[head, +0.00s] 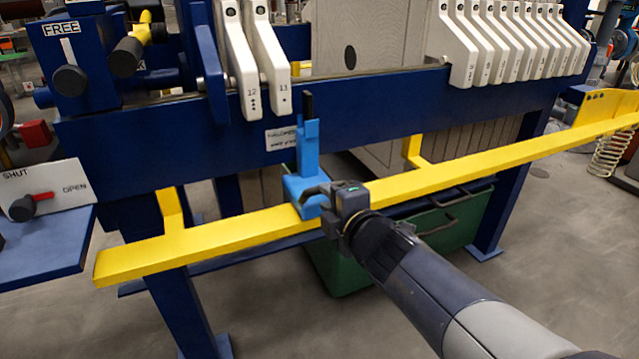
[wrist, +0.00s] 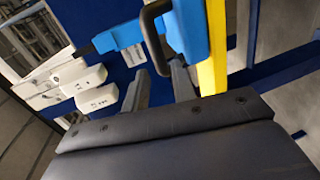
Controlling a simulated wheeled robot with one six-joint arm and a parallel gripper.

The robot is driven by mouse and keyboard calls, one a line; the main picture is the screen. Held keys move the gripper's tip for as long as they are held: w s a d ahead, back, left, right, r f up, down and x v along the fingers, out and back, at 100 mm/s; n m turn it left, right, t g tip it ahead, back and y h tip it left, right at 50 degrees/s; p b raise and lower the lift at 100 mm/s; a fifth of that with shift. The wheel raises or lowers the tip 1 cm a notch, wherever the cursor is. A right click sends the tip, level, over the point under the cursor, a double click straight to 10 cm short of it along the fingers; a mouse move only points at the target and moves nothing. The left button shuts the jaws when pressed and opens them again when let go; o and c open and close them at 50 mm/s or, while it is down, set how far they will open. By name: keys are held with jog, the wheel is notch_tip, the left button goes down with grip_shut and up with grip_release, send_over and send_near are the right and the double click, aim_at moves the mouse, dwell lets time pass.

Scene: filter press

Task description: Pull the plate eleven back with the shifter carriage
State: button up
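The white handle of plate eleven (head: 272,65) hangs on the blue beam, with plate twelve (head: 242,70) to its left. The blue shifter carriage (head: 307,150) sits on the yellow rail (head: 220,232), its black upright tip just right of plate eleven's lower end, with a gap. The carriage also shows in the wrist view (wrist: 185,30), with a black loop handle (wrist: 150,30). My gripper (head: 325,195) is at the carriage's lower front. In the wrist view its fingers (wrist: 160,85) are apart, the handle's lower end between or just beyond them; contact is unclear.
Several white plate handles (head: 510,45) stand at the right, beyond a wide gap. A yellow stop bracket (head: 605,105) is at the rail's right end. A FREE lever (head: 68,75) and a SHUT/OPEN red lever (head: 38,203) are left. A green bin (head: 340,270) stands below.

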aim_at(319, 192)
jog(key=p+v, duration=0.1)
jog(key=v, duration=0.2)
jog(key=shift+s+d, duration=0.1)
jog(key=shift+s, duration=0.1)
jog(key=shift+w, duration=0.1)
jog(key=b+x, duration=0.4)
jog(key=x, duration=0.6)
jog(key=shift+w, duration=0.3)
jog(key=shift+d, duration=0.15)
jog(key=shift+f, duration=0.1)
